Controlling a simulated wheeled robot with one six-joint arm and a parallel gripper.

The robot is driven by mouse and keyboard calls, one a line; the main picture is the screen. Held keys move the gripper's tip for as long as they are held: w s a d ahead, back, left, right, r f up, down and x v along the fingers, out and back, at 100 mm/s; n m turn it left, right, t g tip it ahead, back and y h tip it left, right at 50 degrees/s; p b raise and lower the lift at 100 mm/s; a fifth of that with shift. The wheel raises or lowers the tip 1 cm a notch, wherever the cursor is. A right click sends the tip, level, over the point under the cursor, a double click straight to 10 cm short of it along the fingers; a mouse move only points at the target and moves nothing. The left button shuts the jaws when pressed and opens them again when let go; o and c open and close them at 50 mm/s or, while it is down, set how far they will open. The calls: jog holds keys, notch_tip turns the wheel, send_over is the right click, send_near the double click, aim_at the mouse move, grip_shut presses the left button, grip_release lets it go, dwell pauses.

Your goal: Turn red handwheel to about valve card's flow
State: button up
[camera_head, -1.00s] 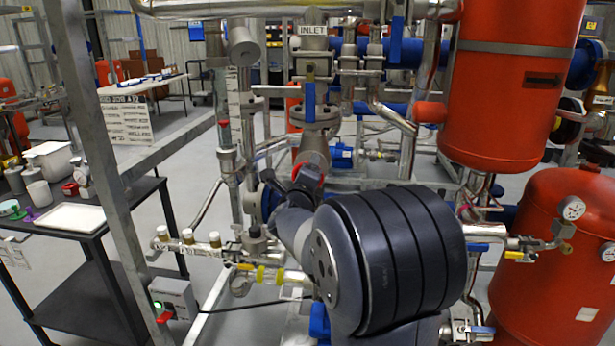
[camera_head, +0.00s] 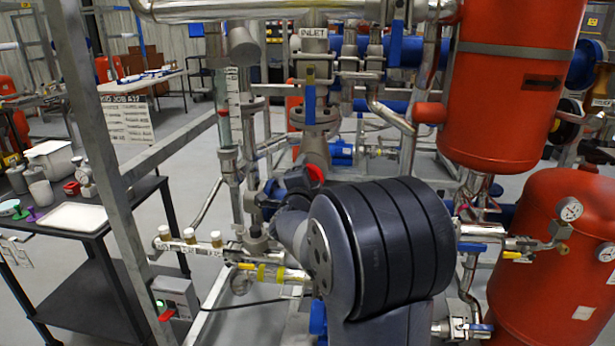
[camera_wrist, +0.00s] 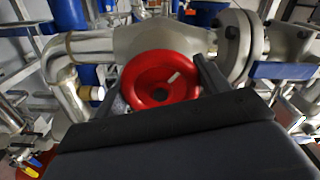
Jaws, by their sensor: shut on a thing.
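The red handwheel (camera_wrist: 138,76) fills the middle of the wrist view, with a dark hub and a short pale mark on its upper right face. My gripper (camera_wrist: 159,77) is shut on it, with one dark finger at each side of the rim. In the head view, only a red part of the handwheel (camera_head: 316,173) shows past my wrist, below the INLET pipe; my fingertips are hidden or too small to tell. A clear vertical tube with a scale strip (camera_head: 234,92) stands to the left. I cannot make out a valve card's flow value.
Pale pipe and a flange (camera_wrist: 236,37) lie close behind and right of the handwheel. A red tank (camera_head: 555,250) with gauges stands at right. A dark cart (camera_head: 95,228) with containers is at left, beyond a grey post (camera_head: 92,130). A lettered board (camera_head: 126,121) stands farther back.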

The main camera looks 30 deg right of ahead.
jog(key=shift+f, duration=0.1)
dwell(0.4)
jog(key=o, duration=1)
jog(key=shift+c, duration=0.2)
jog(key=shift+s, duration=0.1)
jog(key=v, duration=1)
jog(key=shift+s+a+b, duration=0.25)
jog(key=shift+a+b, duration=0.05)
jog(key=shift+d, duration=0.1)
jog(key=x, duration=1.1)
jog(key=shift+p, duration=0.35)
